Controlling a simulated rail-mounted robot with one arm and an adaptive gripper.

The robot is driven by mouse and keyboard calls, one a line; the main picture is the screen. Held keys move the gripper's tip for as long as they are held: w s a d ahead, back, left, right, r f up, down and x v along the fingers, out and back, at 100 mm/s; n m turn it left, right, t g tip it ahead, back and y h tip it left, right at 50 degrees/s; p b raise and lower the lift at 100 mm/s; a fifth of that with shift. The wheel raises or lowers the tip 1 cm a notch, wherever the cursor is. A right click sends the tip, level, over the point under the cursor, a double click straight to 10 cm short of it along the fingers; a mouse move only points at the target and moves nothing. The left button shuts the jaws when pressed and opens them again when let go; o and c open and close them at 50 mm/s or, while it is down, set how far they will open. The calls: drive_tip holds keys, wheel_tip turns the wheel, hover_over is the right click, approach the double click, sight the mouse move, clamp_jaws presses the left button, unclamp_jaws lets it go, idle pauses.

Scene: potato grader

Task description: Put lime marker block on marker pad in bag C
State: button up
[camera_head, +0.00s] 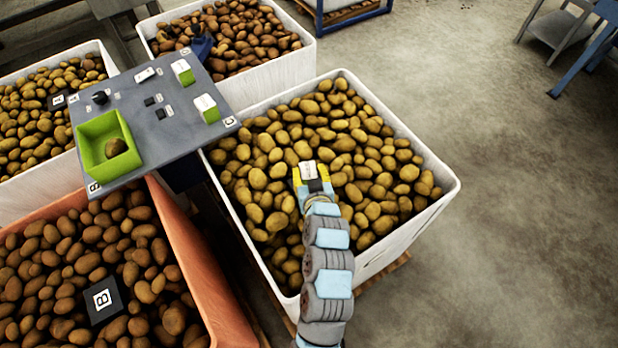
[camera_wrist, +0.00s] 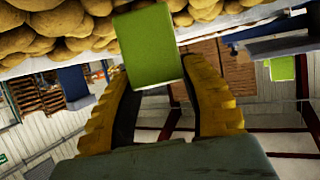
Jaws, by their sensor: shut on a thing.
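My gripper (camera_head: 312,182) is over the white-walled bag (camera_head: 448,187) of potatoes beside the panel corner marked C. Its yellow fingers are shut on a lime marker block; the white face of this block (camera_head: 307,170) shows in the head view. In the wrist view the block's plain lime face (camera_wrist: 150,46) sits between the fingertips (camera_wrist: 156,82), with potatoes close beyond it. No marker pad is clearly visible in this bag; the gripper and block may cover it. I cannot tell whether the block touches anything below.
A grey panel (camera_head: 150,125) carries two other lime blocks (camera_head: 183,72) (camera_head: 207,108), small dark parts and a lime tray (camera_head: 85,150) with a potato. An orange bag (camera_head: 205,275) holds a pad marked B (camera_head: 103,299). Another pad (camera_head: 57,101) lies in the left bag.

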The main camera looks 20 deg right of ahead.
sight(309, 177)
drive_tip(key=shift+w+d+f, duration=0.2)
drive_tip(key=shift+w+f, duration=0.15)
drive_tip(key=shift+f, duration=0.2)
drive_tip(key=shift+f+b, duration=0.35)
drive_tip(key=shift+f, duration=1)
drive_tip(key=shift+f, duration=0.15)
drive_tip(key=o, duration=1.1)
drive_tip(key=shift+o, duration=0.2)
drive_tip(key=shift+s+a+r, duration=0.15)
drive_tip(key=shift+s+r, duration=0.2)
drive_tip(key=shift+s, duration=0.1)
drive_tip(key=p+v, duration=0.2)
drive_tip(key=v, duration=0.9)
